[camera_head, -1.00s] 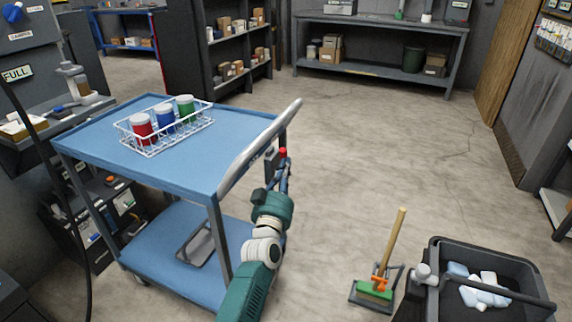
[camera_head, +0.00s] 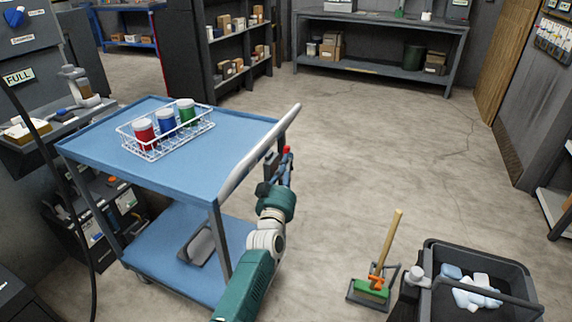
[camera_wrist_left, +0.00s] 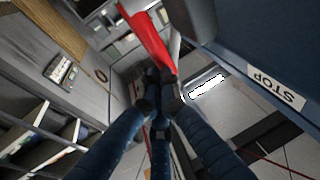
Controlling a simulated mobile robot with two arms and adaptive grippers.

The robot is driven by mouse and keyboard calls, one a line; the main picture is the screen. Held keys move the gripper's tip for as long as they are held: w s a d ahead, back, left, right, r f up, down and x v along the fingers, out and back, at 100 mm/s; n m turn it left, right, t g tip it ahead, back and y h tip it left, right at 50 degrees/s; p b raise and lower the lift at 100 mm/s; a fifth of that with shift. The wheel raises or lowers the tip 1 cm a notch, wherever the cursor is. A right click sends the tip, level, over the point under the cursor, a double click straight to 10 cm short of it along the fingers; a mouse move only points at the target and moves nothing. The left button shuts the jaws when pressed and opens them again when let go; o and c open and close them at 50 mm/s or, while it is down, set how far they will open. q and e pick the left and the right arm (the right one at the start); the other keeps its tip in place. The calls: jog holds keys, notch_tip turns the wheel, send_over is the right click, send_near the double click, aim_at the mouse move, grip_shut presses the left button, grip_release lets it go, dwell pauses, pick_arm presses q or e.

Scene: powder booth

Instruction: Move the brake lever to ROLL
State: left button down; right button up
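The blue cart (camera_head: 105,160) stands at left centre with a grey push handle (camera_head: 262,148) along its right end. The brake lever's red end (camera_head: 286,150) shows beside that handle; in the left wrist view the red lever (camera_wrist_left: 148,38) runs down to my fingertips. My left gripper (camera_head: 285,167) is at the lever, just below its red end. In the left wrist view its dark fingertips (camera_wrist_left: 157,88) are drawn together around the lever's near end; the exact contact is partly hidden. A STOP label (camera_wrist_left: 276,87) shows on the blue panel at right. No ROLL label is readable. My right gripper is not in view.
A white wire basket (camera_head: 150,155) with red, blue and green jars sits on the cart. A broom (camera_head: 390,245) and a dark bin (camera_head: 510,262) stand at lower right. Shelves line the back.

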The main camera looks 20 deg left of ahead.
pick_arm(q)
jog(key=shift+x, duration=1.1)
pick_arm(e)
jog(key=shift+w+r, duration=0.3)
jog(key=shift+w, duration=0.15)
pick_arm(q)
jog(key=shift+w+d+f, duration=0.1)
jog(key=shift+w+d, duration=0.05)
jog(key=shift+d, duration=0.1)
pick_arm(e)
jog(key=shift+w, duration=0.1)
pick_arm(q)
jog(key=v, duration=1.2)
